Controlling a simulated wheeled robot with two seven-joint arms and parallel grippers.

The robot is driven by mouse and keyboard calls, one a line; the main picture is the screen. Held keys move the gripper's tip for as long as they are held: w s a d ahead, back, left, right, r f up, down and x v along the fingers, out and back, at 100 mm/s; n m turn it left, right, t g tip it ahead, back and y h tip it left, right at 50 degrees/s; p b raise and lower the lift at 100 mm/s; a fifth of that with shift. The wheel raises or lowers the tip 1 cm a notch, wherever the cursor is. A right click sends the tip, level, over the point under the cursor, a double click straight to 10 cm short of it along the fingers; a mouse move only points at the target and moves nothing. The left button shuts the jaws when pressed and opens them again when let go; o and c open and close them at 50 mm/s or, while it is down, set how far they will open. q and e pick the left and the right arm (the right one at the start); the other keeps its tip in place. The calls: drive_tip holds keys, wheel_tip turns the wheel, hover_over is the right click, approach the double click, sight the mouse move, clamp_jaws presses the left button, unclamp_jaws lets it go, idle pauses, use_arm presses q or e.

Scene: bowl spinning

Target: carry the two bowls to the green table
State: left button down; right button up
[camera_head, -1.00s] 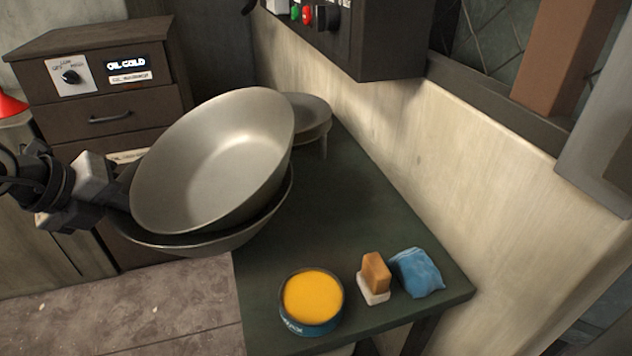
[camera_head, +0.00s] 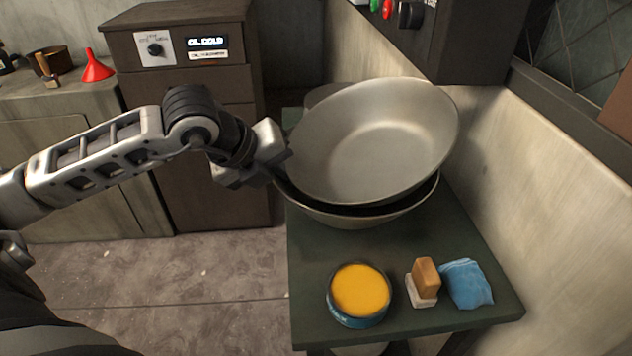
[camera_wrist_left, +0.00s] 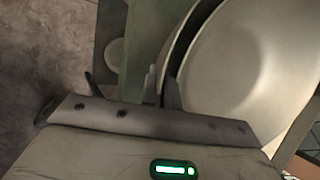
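Two metal bowls are nested, an upper bowl (camera_head: 385,140) tilted with its inside facing me and a lower bowl (camera_head: 375,213) whose rim shows beneath it. Both are over the green table (camera_head: 400,250) in the head view; I cannot tell whether they touch it. My left gripper (camera_head: 282,162) is at the left rims of the bowls and appears shut on them. In the left wrist view, the fingers (camera_wrist_left: 161,90) are at the bowls' edges, and the upper bowl (camera_wrist_left: 255,70) fills the right side. My right gripper is not in view.
A yellow-filled tin (camera_head: 360,291), a brown-and-white block (camera_head: 425,280) and a blue cloth (camera_head: 466,283) sit on the table's front. A round object (camera_head: 325,93) stands partly hidden behind the bowls. A wall (camera_head: 545,190) bounds the right; a dark cabinet (camera_head: 200,85) stands at left.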

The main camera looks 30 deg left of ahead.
sight(311, 181)
use_arm(q)
drive_tip(key=w+d, duration=0.1)
drive_tip(key=w+d+p, duration=0.1)
drive_tip(key=d, duration=0.1)
drive_tip(key=w+d, duration=0.1)
drive_tip(key=shift+w+d+r, duration=0.15)
drive_tip(key=shift+r, duration=0.15)
drive_tip(key=shift+w+d, duration=0.15)
drive_tip(key=shift+d, duration=0.05)
drive_tip(key=shift+f, duration=0.2)
wheel_tip(311, 181, down, 3)
drive_tip(key=shift+f+p, duration=0.15)
drive_tip(key=shift+p, duration=0.15)
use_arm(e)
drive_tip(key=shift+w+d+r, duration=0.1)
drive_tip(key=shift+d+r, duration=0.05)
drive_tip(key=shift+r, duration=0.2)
